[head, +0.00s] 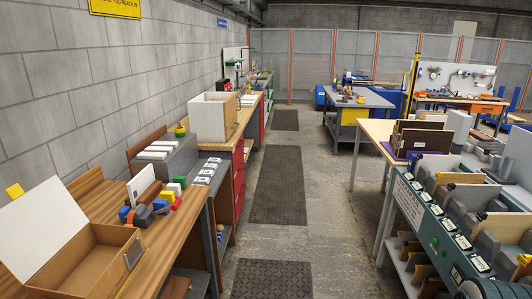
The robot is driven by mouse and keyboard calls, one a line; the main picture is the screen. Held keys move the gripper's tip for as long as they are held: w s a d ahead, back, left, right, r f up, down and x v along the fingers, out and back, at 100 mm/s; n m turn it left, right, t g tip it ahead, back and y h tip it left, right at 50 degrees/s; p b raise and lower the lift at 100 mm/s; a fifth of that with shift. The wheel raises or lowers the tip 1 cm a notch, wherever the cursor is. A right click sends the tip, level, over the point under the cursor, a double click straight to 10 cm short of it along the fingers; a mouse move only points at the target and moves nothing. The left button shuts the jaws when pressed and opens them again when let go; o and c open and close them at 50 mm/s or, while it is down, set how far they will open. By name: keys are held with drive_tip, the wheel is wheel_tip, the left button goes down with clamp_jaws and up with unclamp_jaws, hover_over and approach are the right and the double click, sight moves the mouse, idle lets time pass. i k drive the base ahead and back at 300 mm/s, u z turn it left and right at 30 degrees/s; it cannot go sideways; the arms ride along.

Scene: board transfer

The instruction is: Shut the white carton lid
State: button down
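A brown carton (128,241) stands open on the wooden bench at the lower left of the head view. Its white lid (42,228) is raised and leans back to the left, away from the opening. A small yellow tab (14,190) shows at the lid's upper edge. The part of the carton's inside that I can see looks empty. My gripper is not in view.
Behind the carton, a white upright board (141,184) and coloured blocks (174,188) crowd the wooden bench (180,237). A white box (211,117) stands farther back. A slotted rack (450,222) is at right. The aisle (277,190) between is clear.

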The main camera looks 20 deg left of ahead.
sight(40, 222)
drive_tip(key=u, duration=0.45)
drive_tip(key=i, duration=1.35)
drive_tip(key=u, duration=1.75)
drive_tip(key=i, duration=0.85)
drive_tip(key=u, duration=0.75)
